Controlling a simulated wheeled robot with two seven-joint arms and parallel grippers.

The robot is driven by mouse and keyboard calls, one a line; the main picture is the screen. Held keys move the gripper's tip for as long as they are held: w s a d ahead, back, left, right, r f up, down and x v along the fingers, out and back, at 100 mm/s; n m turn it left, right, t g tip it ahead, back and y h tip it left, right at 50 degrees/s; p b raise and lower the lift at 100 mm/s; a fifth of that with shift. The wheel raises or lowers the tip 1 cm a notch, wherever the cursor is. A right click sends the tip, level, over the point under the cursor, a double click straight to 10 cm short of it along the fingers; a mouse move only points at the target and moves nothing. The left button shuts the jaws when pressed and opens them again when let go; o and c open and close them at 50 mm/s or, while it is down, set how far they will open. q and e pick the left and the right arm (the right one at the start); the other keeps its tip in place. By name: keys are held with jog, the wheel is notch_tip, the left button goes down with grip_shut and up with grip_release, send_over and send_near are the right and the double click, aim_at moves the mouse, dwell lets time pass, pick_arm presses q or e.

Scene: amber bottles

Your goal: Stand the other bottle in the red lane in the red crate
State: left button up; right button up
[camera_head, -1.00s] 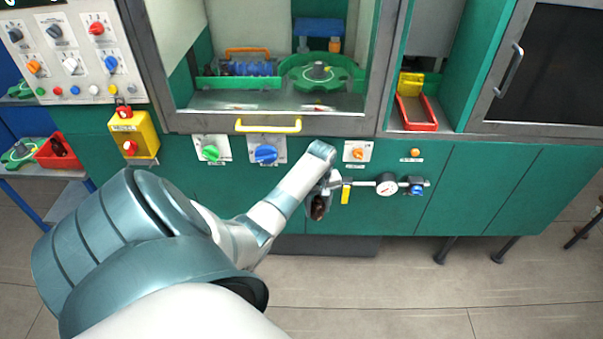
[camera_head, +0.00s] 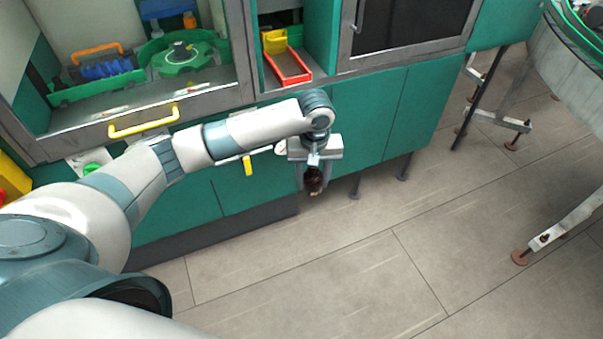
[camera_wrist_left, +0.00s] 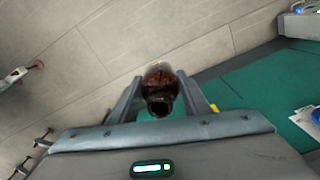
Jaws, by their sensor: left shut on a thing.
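My left gripper (camera_head: 313,184) is shut on a dark amber bottle (camera_head: 315,178) and holds it in the air in front of the green cabinet, above the floor. In the left wrist view the bottle (camera_wrist_left: 160,82) sits between the two fingers (camera_wrist_left: 160,98), its mouth facing the camera. The red lane (camera_head: 289,66) is a narrow sloping red tray in an open niche of the cabinet, with a yellow block at its back. I see no bottle in the lane. The red crate is outside the current views. My right gripper is not in view.
The cabinet front (camera_head: 375,110) is close behind my left gripper. A window bay with a yellow handle (camera_head: 143,122) is at the left. A grey round-edged table (camera_head: 578,75) stands at the right. The floor (camera_head: 330,260) between is clear.

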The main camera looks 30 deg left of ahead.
pick_arm(q)
jog(key=s+d+f+m+b, duration=0.1)
jog(key=s+f+m+b, duration=0.25)
jog(key=s, duration=0.35)
jog(key=s+d+f+m+b, duration=0.1)
jog(key=s+f+m+b, duration=0.2)
jog(key=s, duration=0.4)
notch_tip(320, 180, down, 8)
jog(key=s+b, duration=0.2)
jog(key=b, duration=0.7)
jog(key=shift+s+d+f, duration=0.15)
jog(key=shift+s, duration=0.25)
